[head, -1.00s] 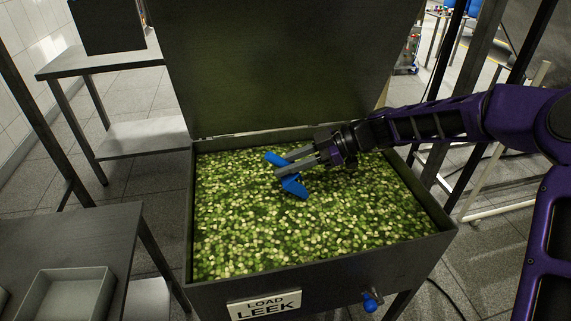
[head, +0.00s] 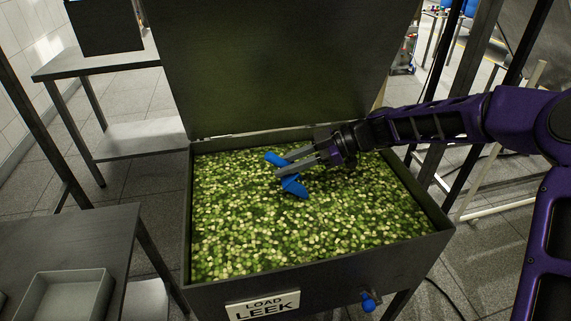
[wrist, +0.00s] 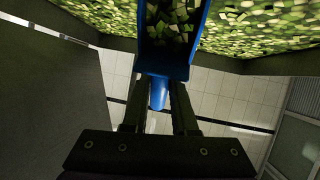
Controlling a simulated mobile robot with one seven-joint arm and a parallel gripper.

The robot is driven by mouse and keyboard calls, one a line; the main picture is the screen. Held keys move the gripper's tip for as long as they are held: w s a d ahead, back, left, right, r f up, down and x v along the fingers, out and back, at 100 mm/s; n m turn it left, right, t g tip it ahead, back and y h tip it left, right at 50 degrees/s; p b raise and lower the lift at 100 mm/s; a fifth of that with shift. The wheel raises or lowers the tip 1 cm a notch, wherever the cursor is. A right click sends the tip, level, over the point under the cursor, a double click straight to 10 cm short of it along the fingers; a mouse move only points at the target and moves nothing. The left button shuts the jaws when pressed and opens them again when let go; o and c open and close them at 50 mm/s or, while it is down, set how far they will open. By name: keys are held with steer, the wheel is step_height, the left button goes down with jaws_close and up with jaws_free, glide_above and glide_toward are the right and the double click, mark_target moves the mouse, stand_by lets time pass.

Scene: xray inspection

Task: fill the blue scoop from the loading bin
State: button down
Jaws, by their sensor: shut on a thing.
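The loading bin (head: 320,283) is a dark open box labelled "LOAD LEEK", nearly full of chopped green and white leek (head: 300,225). My gripper (head: 283,165) reaches in from the right, over the back middle of the leek. It is shut on the handle of the blue scoop (head: 294,187). In the wrist view the scoop (wrist: 175,67) points away from my fingers (wrist: 159,100), and its trough has leek pieces in it. In the head view the scoop is close to the leek surface; whether it touches is hard to tell.
The raised lid (head: 280,70) stands behind the bin. A blue-knobbed fitting (head: 369,301) sticks out at the bin's front. A side table (head: 75,235) with a grey tray (head: 68,297) stands at front left, and a shelf table (head: 100,65) at back left.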

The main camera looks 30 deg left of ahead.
stand_by(0.6)
steer(key=shift+s+a+r, duration=0.25)
steer(key=shift+s+a, duration=0.45)
steer(key=shift+a, duration=0.1)
steer(key=shift+s+a+r, duration=0.25)
steer(key=shift+s+a, duration=0.4)
steer(key=shift+a, duration=0.15)
steer(key=shift+f, duration=0.45)
steer(key=shift+w+d+f, duration=0.1)
steer(key=shift+w+d, duration=0.9)
steer(key=shift+d, duration=0.2)
stand_by(4.1)
